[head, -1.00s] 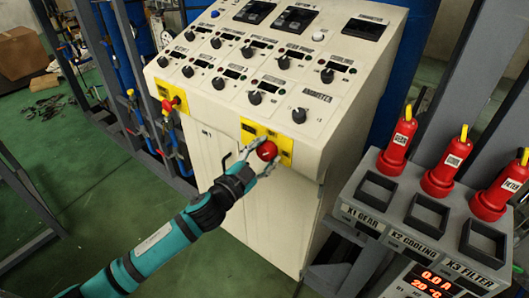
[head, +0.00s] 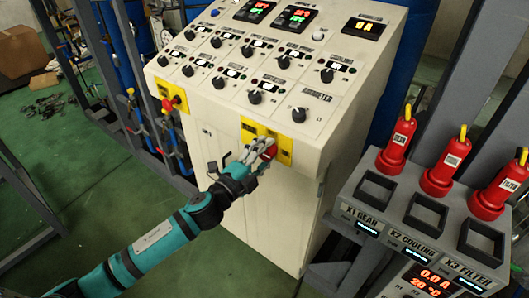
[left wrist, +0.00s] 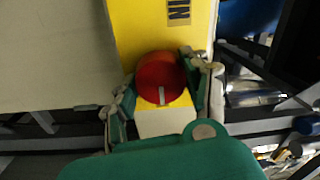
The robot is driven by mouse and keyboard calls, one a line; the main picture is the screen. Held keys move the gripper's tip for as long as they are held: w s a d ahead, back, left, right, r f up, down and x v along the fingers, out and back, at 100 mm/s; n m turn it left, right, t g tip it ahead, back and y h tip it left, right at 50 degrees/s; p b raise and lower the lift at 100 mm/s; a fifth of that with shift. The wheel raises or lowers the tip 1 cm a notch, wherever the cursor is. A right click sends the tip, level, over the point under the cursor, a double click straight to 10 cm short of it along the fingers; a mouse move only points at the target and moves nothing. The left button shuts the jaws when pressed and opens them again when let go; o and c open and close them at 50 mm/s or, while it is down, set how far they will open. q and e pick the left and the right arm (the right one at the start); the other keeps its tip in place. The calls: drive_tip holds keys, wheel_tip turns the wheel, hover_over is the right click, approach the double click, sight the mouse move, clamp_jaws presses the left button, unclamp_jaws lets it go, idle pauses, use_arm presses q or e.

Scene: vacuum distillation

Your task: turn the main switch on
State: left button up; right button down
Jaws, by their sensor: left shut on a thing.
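The main switch is a round red knob (head: 269,152) on a yellow plate (head: 286,146) at the front edge of the control cabinet. It also shows in the left wrist view (left wrist: 160,72), with a pale mark pointing down on its face. My left gripper (head: 259,151) is shut on the knob, with a finger on each side of it. The fingers hide part of the knob and plate in the head view. My right gripper is not in view.
The cabinet's sloped panel (head: 215,98) has several black knobs and lit displays. Another red knob (head: 172,103) on yellow sits at its left corner. A grey rack (head: 340,212) with red plugs stands close on the right. The green floor at left is mostly clear.

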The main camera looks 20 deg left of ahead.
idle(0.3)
use_arm(q)
drive_tip(key=o, duration=1.2)
drive_tip(key=shift+c, duration=0.2)
drive_tip(key=v, duration=1.2)
drive_tip(key=shift+f, duration=0.15)
